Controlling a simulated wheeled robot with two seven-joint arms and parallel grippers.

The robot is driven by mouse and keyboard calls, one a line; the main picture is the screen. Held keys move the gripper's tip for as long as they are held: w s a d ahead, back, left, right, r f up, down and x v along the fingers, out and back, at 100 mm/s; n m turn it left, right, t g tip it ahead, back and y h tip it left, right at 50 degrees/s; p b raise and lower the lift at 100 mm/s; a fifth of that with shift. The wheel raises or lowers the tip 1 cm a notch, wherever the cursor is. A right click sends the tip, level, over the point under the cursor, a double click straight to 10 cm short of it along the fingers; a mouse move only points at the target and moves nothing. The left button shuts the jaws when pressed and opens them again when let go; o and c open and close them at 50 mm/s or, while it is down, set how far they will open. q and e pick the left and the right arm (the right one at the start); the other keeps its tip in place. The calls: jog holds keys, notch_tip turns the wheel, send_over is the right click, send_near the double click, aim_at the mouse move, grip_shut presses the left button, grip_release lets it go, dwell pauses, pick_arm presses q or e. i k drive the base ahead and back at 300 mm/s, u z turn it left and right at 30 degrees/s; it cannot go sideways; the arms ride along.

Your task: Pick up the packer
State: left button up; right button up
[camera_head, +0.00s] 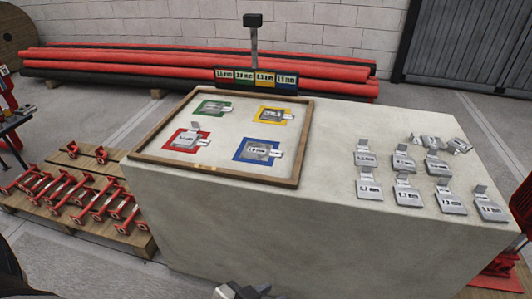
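Several grey metal packers with thickness labels in mm stand in rows on the right of the concrete block, among them one marked 6.3 or similar (408,195) and one at the front right corner (490,209). More packers lie in the wooden-framed tray, on its red (187,140), green (213,107), yellow (272,114) and blue (258,151) squares. My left gripper (243,291) shows only in part at the bottom edge, in front of the block and apart from every packer. Its finger opening is not clear. My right gripper is not in view.
The concrete block (330,218) has bare top between the tray frame (301,141) and the loose packers. A post with a label board (256,79) stands behind the tray. Red pipes (150,62) lie behind. A pallet (124,231) with red fittings is at left.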

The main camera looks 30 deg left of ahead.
aim_at(367, 188)
jog(key=k, duration=0.6)
jog(key=z, duration=0.75)
jog(key=i, duration=1.4)
jog(key=u, duration=0.75)
